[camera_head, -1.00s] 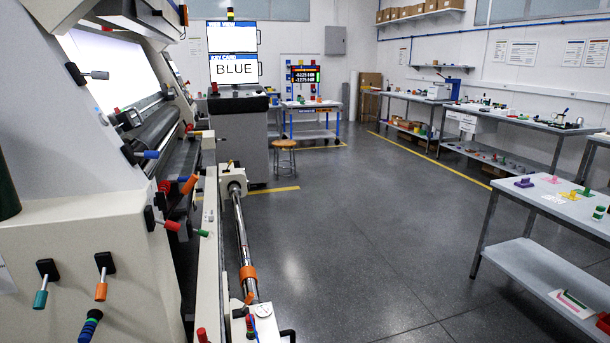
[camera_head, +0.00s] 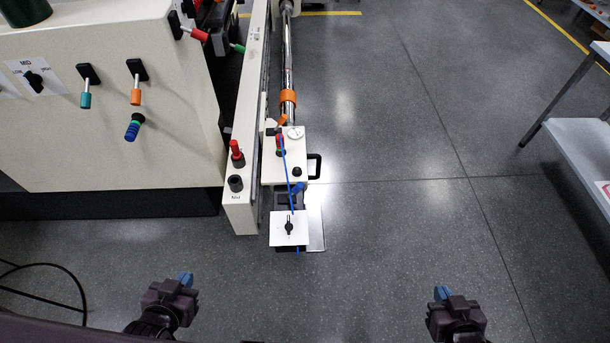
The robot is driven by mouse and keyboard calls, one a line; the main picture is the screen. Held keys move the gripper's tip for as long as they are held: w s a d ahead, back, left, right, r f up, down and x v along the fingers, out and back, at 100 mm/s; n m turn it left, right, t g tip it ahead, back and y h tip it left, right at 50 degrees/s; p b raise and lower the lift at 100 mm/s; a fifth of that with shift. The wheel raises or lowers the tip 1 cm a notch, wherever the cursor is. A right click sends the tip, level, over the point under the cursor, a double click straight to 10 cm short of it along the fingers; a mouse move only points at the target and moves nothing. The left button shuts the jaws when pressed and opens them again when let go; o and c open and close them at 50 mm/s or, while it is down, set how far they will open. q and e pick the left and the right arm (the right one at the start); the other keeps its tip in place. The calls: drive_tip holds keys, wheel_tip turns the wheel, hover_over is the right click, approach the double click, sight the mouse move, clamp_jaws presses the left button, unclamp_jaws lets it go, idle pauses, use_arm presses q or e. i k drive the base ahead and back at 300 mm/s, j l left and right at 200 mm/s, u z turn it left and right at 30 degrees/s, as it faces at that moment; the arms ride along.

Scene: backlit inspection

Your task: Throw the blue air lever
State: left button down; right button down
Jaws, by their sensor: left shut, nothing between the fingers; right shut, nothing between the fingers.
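A small blue lever handle (camera_head: 297,187) shows low on the end of the machine's rail, just below a cream box with a gauge (camera_head: 292,150). A thin blue air line (camera_head: 287,172) runs down beside it, partly in front of it. My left gripper (camera_head: 186,279) is shut and empty over the floor, lower left of the lever. My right gripper (camera_head: 442,292) is shut and empty over the floor, lower right of it. Both are well apart from the lever.
A white plate with a black knob (camera_head: 289,227) lies below the lever. A black cable (camera_head: 50,266) lies lower left.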

sight(299, 186)
drive_tip(key=i+l+u, duration=0.1)
drive_tip(key=l+u, duration=0.25)
drive_tip(key=l, duration=0.3)
drive_tip(key=l+u, duration=0.35)
drive_tip(key=l, duration=0.35)
drive_tip(key=k, duration=0.35)
